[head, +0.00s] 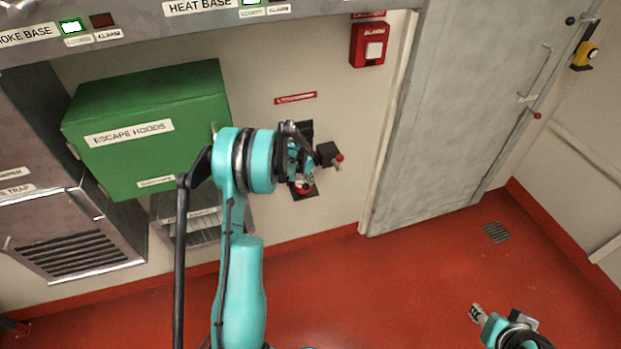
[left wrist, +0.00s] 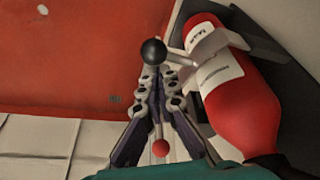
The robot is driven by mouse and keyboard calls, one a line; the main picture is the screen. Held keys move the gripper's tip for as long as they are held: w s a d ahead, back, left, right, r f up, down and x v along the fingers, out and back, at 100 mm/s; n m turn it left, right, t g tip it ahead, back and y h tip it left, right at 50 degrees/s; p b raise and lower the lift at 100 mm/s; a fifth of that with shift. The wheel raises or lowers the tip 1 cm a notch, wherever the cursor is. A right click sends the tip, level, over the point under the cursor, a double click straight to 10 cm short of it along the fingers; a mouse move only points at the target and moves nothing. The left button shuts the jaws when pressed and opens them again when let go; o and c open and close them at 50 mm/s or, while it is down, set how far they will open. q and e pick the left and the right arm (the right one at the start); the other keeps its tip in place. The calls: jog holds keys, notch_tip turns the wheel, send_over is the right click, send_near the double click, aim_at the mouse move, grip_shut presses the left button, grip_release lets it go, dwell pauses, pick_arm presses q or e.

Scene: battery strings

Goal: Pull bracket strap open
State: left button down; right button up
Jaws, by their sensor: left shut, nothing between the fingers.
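A red extinguisher-like cylinder (left wrist: 238,110) with white labels stands at the right of the left wrist view, against a dark backing. A pale grey strap (left wrist: 222,42) crosses its upper part, and a black ball knob (left wrist: 154,52) shows at the strap's left. In the head view only a small red part (head: 303,188) shows below my gripper. My left gripper (head: 306,165) is shut and empty in front of the bracket; in the left wrist view its fingertips (left wrist: 157,76) are beside the cylinder, close to the knob. Whether they touch it is unclear. My right gripper (head: 476,312) is far off, lower right.
A dark box with a red knob (head: 340,158) sits just right of my left gripper. A red ball (left wrist: 160,148) shows between the finger bases. A green box (head: 150,120) is on the wall at left, a red alarm (head: 370,45) above right. The red floor (head: 400,280) is open.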

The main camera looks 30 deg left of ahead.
pick_arm(q)
jog(key=shift+s+a+m, duration=0.1)
jog(key=shift+s+m, duration=0.2)
jog(key=shift+s, duration=0.1)
jog(key=shift+s+a+m+h, duration=0.2)
jog(key=shift+s+m, duration=0.2)
jog(key=shift+m, duration=0.15)
jog(key=shift+s+a+m+h, duration=0.1)
jog(key=shift+s+m+h, duration=0.1)
jog(key=shift+s+m, duration=0.3)
jog(key=shift+s+a+m+g+h+b, duration=0.2)
jog(key=shift+s+a+m+g+h, duration=0.05)
jog(key=shift+s+a+m, duration=0.7)
jog(key=shift+s+a+m+g+h+b, duration=0.25)
jog(key=shift+s+a+m, duration=0.4)
jog(key=shift+s, duration=0.35)
